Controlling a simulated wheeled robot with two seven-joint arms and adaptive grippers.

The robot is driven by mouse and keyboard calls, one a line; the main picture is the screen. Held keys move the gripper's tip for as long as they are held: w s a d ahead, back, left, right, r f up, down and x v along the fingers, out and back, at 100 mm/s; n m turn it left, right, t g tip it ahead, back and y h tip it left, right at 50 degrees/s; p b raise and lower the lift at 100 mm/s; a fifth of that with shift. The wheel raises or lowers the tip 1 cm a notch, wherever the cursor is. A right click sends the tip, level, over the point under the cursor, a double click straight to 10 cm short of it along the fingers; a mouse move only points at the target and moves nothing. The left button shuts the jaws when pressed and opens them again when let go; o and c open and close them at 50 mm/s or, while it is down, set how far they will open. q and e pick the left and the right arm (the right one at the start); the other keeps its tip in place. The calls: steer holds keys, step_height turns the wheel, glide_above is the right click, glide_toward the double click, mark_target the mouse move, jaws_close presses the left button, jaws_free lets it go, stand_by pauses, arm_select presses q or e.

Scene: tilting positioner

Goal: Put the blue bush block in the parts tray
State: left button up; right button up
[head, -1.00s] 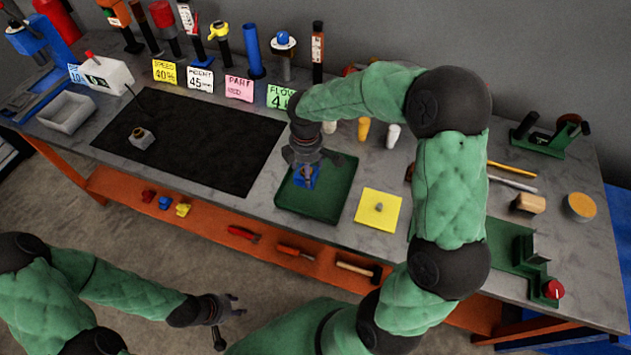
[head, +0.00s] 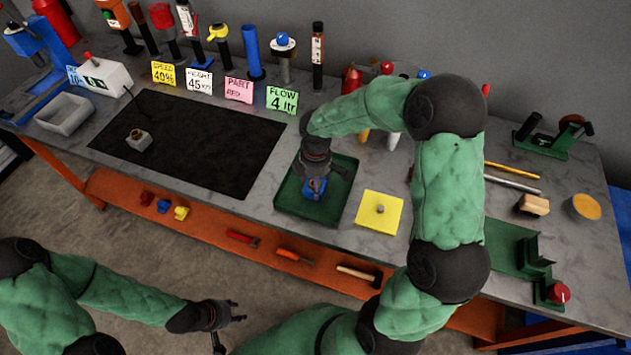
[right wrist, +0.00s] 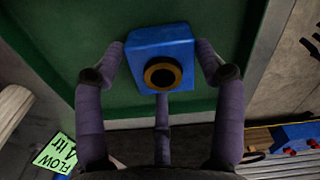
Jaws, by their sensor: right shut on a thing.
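The blue bush block (head: 313,190) is over the green parts tray (head: 290,205), within its walls in the head view. In the right wrist view the blue block (right wrist: 163,52), with a brass-ringed dark hole, sits between the fingers of my right gripper (right wrist: 163,62), which is shut on it. The green tray floor (right wrist: 60,40) is behind it; whether the block touches the floor I cannot tell. My right gripper (head: 315,182) points down at the tray in the head view. My left gripper (head: 238,312) is open and empty, in front of the bench.
A yellow plate with a small knob (head: 380,212) lies right of the tray. A black mat (head: 190,140) with a grey block (head: 138,139) is to the left. Upright tools and sign cards, including the green FLOW card (head: 282,101), stand along the back.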

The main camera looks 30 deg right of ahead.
steer(key=o, duration=1.7)
steer(key=shift+f, duration=0.15)
step_height(320, 180, up, 12)
steer(key=p, duration=0.3)
